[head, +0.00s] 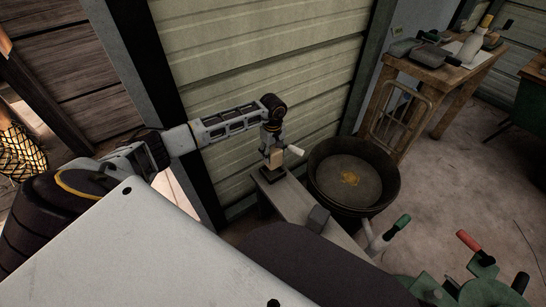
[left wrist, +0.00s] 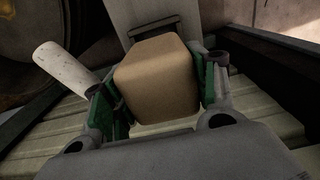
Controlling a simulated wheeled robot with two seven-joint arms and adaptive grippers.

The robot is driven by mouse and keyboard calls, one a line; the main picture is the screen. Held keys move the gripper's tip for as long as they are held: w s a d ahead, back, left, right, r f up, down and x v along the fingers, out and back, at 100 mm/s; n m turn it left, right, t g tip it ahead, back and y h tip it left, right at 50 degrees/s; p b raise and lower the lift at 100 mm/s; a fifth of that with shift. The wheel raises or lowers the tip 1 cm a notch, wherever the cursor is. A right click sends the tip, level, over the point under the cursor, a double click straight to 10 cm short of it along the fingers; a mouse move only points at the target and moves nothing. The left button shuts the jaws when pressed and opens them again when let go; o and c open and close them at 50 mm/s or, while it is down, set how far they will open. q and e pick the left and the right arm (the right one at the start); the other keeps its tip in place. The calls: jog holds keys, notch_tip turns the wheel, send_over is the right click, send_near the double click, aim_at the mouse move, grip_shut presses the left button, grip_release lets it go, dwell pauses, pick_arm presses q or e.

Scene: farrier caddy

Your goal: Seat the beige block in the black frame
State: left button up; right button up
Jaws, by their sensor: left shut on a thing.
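My left gripper (head: 274,152) is shut on the beige block (head: 277,158), which is upright between its fingers. In the left wrist view the block (left wrist: 158,78) fills the space between the green-padded fingers (left wrist: 158,92). The black frame (head: 266,179) lies on the end of the grey bench, just below the block. In the left wrist view only a dark edge of it (left wrist: 150,27) shows behind the block, and the block hides the rest. I cannot tell whether the block touches the frame.
The narrow grey bench (head: 293,195) has a grey block (head: 318,219) farther along it. A white cylinder (head: 295,150) is close beside the gripper. A round dark tub (head: 352,178) stands right of the bench. A ribbed wall (head: 270,60) rises behind.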

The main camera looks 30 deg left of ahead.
dwell(0.3)
dwell(0.4)
pick_arm(q)
jog(key=shift+f+b, duration=0.5)
jog(key=shift+f, duration=0.1)
jog(key=shift+f+b, duration=1.95)
jog(key=shift+f, duration=0.8)
dwell(4.0)
